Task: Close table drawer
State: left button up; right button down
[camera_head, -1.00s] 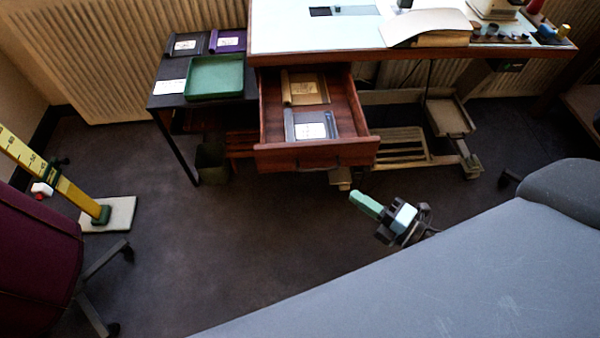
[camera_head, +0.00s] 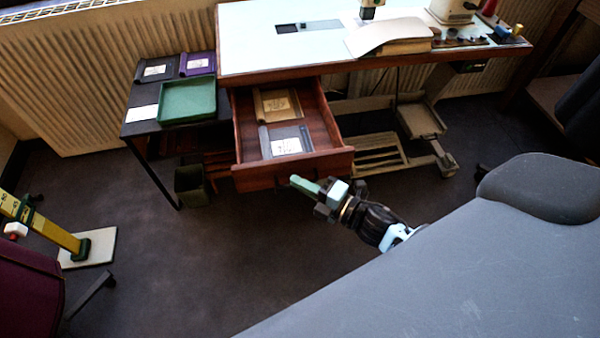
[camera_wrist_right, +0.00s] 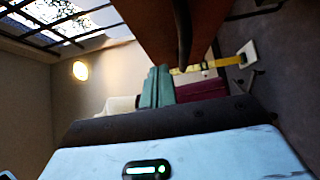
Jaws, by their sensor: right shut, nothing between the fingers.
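The wooden table drawer (camera_head: 290,168) is pulled open below the white-topped table (camera_head: 300,52). Inside it lie a tan packet and a grey packet (camera_head: 285,142) with a pale label. My right gripper (camera_head: 296,181), with green fingers, is shut and empty, close in front of the drawer's front panel. Whether it touches the panel I cannot tell. In the right wrist view the green fingers (camera_wrist_right: 157,88) are together beside a brown wooden panel with a dark handle (camera_wrist_right: 183,35). My left gripper is not in view.
A dark side table with a green tray (camera_head: 188,102) stands left of the drawer, with a dark bin (camera_head: 191,185) below. A maroon chair (camera_head: 30,290) and a yellow post (camera_head: 55,235) are at the lower left. The floor before the drawer is open.

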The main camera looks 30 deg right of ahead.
jog(key=shift+w+d, duration=0.25)
jog(key=shift+w, duration=0.4)
jog(key=shift+w+d, duration=0.2)
jog(key=shift+w, duration=0.45)
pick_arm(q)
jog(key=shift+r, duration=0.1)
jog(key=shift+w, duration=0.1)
